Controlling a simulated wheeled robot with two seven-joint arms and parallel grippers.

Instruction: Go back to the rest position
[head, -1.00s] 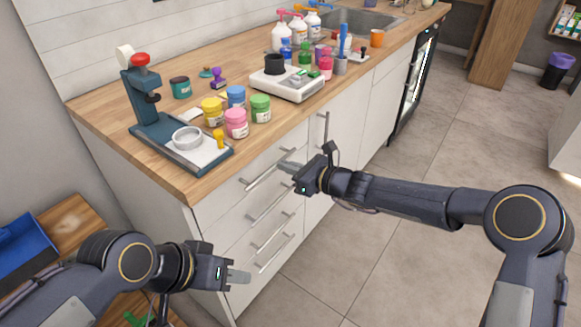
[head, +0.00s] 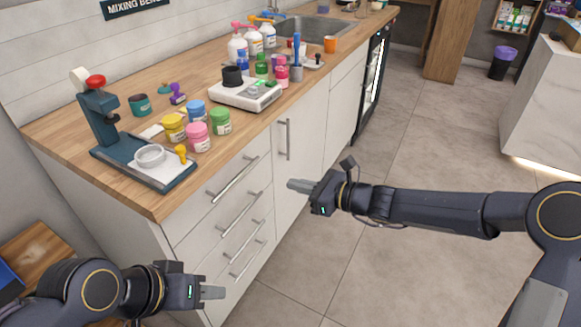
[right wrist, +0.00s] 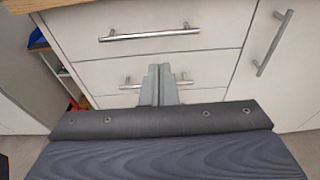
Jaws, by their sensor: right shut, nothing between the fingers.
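My right gripper (head: 300,186) is in front of the white cabinet, below the counter top, and its fingers point left. In the right wrist view its fingers (right wrist: 159,85) are together with nothing between them, in front of the drawer fronts. My left gripper (head: 212,292) is at the lower left of the head view, in front of the lower drawers, its fingers pointing right. Its fingers overlap in the view, so I cannot tell if they are open or shut. I see nothing held in it.
The wooden counter (head: 75,137) carries a teal press (head: 104,128), several colored jars, a white scale (head: 243,97) and bottles. Drawer handles (head: 233,179) stick out near both grippers. The tiled floor (head: 400,285) is clear. A white counter (head: 545,110) stands at the far right.

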